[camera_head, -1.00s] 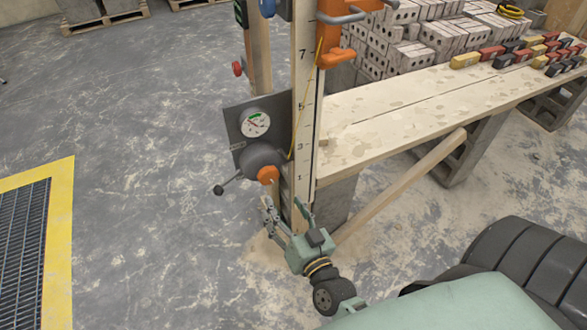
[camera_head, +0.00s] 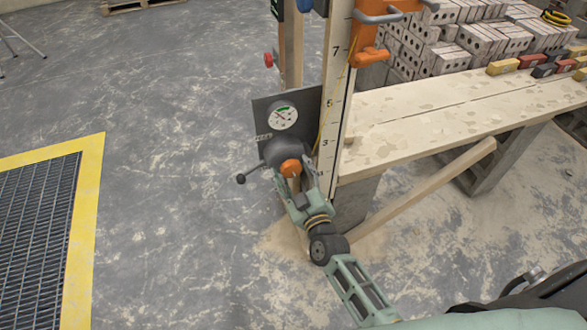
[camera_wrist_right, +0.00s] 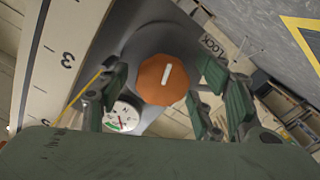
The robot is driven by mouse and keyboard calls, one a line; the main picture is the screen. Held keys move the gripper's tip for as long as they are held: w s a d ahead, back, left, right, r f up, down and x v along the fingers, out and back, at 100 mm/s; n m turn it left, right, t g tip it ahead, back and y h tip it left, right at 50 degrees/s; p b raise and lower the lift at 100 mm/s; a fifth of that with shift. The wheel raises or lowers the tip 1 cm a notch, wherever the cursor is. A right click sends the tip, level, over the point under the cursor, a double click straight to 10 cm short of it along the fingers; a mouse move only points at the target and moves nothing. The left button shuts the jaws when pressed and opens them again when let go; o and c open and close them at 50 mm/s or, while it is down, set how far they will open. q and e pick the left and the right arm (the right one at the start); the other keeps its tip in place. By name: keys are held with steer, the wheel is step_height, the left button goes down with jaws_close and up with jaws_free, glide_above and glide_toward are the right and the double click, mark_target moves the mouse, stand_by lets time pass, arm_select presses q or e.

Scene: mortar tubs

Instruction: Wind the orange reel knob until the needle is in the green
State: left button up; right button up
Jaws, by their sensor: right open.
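The orange reel knob (camera_head: 290,168) sits on the front of a dark grey reel housing (camera_head: 287,151) low on the post. In the right wrist view the knob (camera_wrist_right: 163,80) is faceted and has a white bar mark. My right gripper (camera_head: 295,176) is at the knob, its fingers open on either side; I cannot tell whether they touch it. The round white gauge (camera_head: 284,115) above the housing has a green band; the needle is too small to read against it. The gauge also shows partly in the right wrist view (camera_wrist_right: 123,116). My left gripper is not in view.
A dark lever with a ball end (camera_head: 241,178) sticks out left of the housing. A numbered scale post (camera_head: 333,100) stands close on the right, with a plank bench (camera_head: 430,115) and slanted brace (camera_head: 420,195) beyond. A yellow-edged floor grate (camera_head: 85,200) lies left; floor between is clear.

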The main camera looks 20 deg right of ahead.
steer(key=shift+w, duration=0.5)
steer(key=shift+c, duration=0.3)
steer(key=c, duration=1.1)
steer(key=shift+r+m, duration=0.1)
steer(key=shift+m, duration=0.2)
steer(key=m, duration=0.5)
steer(key=shift+m, duration=0.3)
steer(key=m, duration=0.5)
steer(key=shift+s+f, duration=0.1)
steer(key=shift+f, duration=0.15)
steer(key=shift+m, duration=0.4)
